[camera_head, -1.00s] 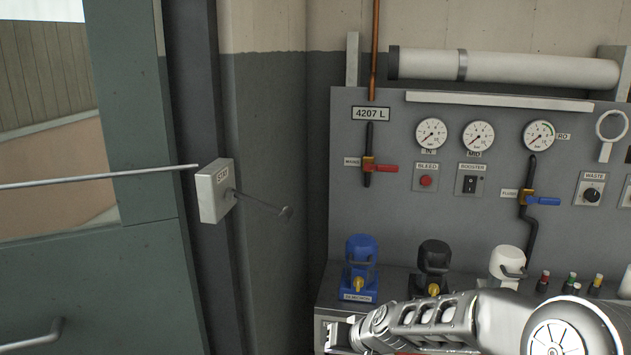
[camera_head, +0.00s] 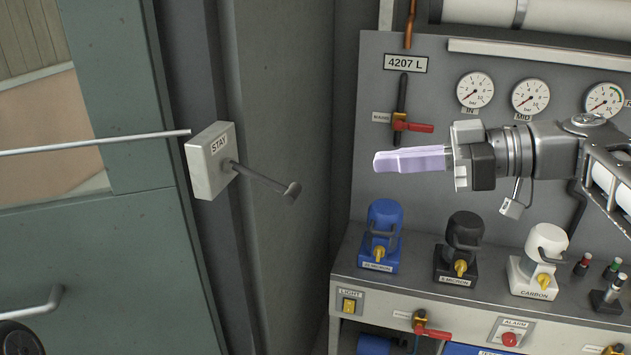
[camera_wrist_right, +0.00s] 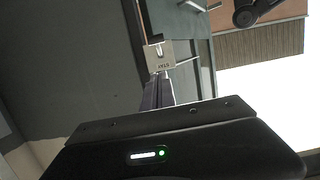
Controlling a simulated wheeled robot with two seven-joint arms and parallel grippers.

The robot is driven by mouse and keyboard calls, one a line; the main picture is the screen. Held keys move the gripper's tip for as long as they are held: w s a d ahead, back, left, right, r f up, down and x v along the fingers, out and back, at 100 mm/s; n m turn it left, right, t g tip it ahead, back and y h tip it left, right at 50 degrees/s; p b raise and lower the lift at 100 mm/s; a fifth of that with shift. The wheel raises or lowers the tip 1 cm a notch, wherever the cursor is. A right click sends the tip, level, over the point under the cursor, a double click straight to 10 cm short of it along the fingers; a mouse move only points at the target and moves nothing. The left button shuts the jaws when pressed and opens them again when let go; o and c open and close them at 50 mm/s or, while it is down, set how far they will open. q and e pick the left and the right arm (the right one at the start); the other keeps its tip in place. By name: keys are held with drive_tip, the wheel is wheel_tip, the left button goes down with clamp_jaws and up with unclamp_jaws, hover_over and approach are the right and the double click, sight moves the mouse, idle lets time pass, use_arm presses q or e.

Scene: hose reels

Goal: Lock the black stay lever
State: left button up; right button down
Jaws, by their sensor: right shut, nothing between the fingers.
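The stay is a light grey box marked STAY (camera_head: 211,160) on the dark door post. Its thin dark lever (camera_head: 262,179) sticks out to the right and slightly down, ending in a dark knob (camera_head: 293,190). A pale rod meets the box from the left. My right gripper (camera_head: 382,161) is shut and empty, pointing left, well to the right of the knob in the picture and apart from it. In the right wrist view the shut fingers (camera_wrist_right: 158,92) point towards the box (camera_wrist_right: 160,56). My left gripper is out of view.
Behind my right arm stands a grey panel with gauges (camera_head: 475,90) and a red-handled valve (camera_head: 413,127). Blue (camera_head: 383,230), black (camera_head: 462,240) and white (camera_head: 544,255) filter housings stand on a ledge below. The space between knob and gripper is clear.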

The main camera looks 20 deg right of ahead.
drive_tip(key=shift+a, duration=0.1)
drive_tip(key=p, duration=0.1)
approach(285, 187)
wheel_tip(285, 187, up, 3)
drive_tip(key=w+a, duration=0.1)
drive_tip(key=a, duration=0.2)
drive_tip(key=shift+w+a+f+p, duration=0.2)
drive_tip(key=shift+w+f, duration=0.05)
drive_tip(key=shift+f, duration=0.45)
drive_tip(key=shift+w+a+f+p, duration=0.2)
drive_tip(key=shift+w+f+p, duration=0.05)
drive_tip(key=shift+f, duration=0.4)
drive_tip(key=shift+w+a+f+p, duration=0.2)
drive_tip(key=shift+w+f, duration=0.05)
drive_tip(key=shift+f, duration=0.45)
drive_tip(key=shift+f, duration=0.1)
